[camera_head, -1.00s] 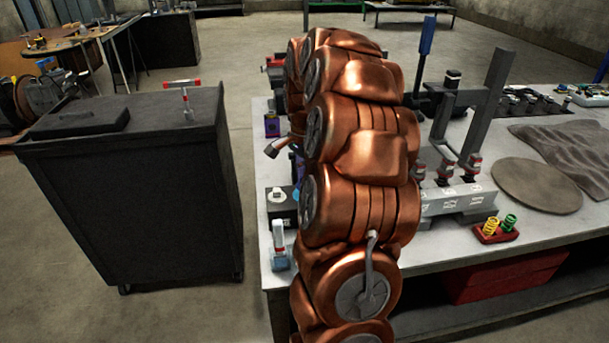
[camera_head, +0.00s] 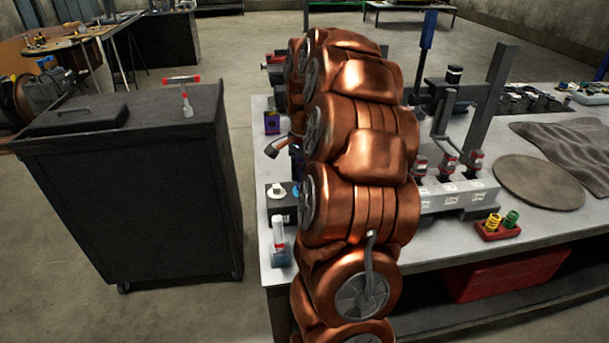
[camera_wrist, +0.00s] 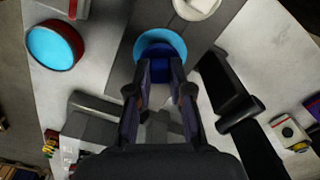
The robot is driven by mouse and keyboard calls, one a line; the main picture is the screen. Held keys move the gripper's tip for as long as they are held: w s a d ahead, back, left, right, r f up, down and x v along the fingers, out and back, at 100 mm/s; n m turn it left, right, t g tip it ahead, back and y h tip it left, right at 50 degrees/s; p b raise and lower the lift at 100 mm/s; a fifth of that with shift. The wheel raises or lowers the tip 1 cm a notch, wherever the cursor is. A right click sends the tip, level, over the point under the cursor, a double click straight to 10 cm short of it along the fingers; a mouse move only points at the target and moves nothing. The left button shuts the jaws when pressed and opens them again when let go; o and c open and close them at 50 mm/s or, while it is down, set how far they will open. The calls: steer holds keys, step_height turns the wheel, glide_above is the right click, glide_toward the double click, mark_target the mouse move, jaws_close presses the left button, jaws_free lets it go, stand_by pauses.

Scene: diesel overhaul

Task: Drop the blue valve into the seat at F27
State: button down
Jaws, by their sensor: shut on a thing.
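In the wrist view my gripper (camera_wrist: 160,95) is shut on a dark blue piece (camera_wrist: 162,70), which I take to be the blue valve. The piece sits between the two fingertips, and a light blue round face (camera_wrist: 160,43) shows just beyond it. The fingers hide its near part. I cannot tell whether it touches the grey surface beneath. In the head view my arm covers the gripper and the valve. No label F27 is legible, and I cannot make out that seat.
On the workbench (camera_head: 470,252) stand a grey block with red-topped parts (camera_head: 455,195), a red tray with yellow and green springs (camera_head: 497,228) and a round mat (camera_head: 540,183). A dark cabinet (camera_head: 140,190) stands left of the bench. A red-rimmed, light blue round thing (camera_wrist: 54,45) lies nearby.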

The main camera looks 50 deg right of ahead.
steer(key=shift+f+b, duration=0.65)
steer(key=shift+b, duration=0.15)
stand_by(0.4)
steer(key=c, duration=1)
jaws_free()
steer(key=shift+o, duration=0.3)
steer(key=o, duration=0.4)
steer(key=shift+c, duration=0.2)
steer(key=shift+r, duration=0.1)
steer(key=shift+r+p, duration=0.55)
steer(key=shift+r, duration=3.4)
